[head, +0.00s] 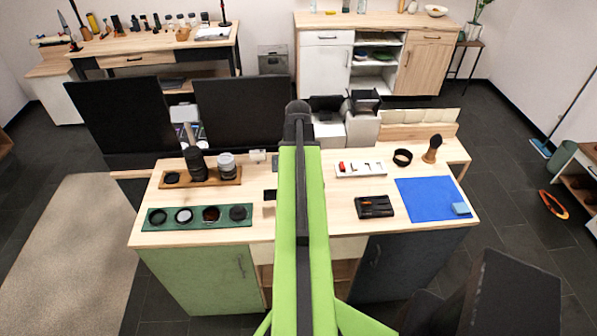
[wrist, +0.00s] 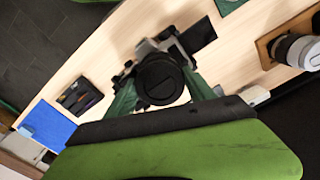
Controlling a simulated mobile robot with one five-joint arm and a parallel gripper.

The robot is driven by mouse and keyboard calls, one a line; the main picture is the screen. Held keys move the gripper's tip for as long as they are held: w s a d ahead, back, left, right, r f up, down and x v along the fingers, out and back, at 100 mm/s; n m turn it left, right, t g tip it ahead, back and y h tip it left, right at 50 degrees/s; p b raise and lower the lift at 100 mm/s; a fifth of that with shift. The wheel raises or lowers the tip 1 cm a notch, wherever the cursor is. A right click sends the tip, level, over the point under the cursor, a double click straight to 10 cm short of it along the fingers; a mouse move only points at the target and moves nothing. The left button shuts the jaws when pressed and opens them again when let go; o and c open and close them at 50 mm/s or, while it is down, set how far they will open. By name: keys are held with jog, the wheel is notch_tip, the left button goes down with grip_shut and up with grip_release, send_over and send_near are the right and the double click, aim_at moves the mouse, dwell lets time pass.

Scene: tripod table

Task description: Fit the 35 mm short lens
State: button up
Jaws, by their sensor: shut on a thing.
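In the wrist view, my gripper (wrist: 161,95) has its dark green fingers on either side of a short, round black lens (wrist: 160,76), and is shut on it. The lens's dark flat face points toward the wrist camera. Right behind it is a silver and black camera body (wrist: 164,42). I cannot tell whether the lens is seated on the camera or just in front of it. In the head view my green arm hides the gripper, the lens and most of the camera.
In the head view, a wooden tray (head: 226,184) holds a tall black lens (head: 195,163), a silver lens (head: 227,166) and a black disc (head: 172,178). A green tray (head: 150,224) holds several filters. On the right are a black case (head: 374,207) and a blue cloth (head: 425,198).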

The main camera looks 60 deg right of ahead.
jog(key=shift+s+a, duration=0.1)
jog(key=shift+a, duration=0.05)
jog(key=o, duration=1.1)
jog(key=shift+f, duration=0.1)
jog(key=o, duration=0.5)
jog(key=shift+c, duration=0.2)
jog(key=shift+o, duration=0.4)
jog(key=shift+o, duration=0.8)
notch_tip(320, 180, up, 7)
jog(key=p, duration=0.7)
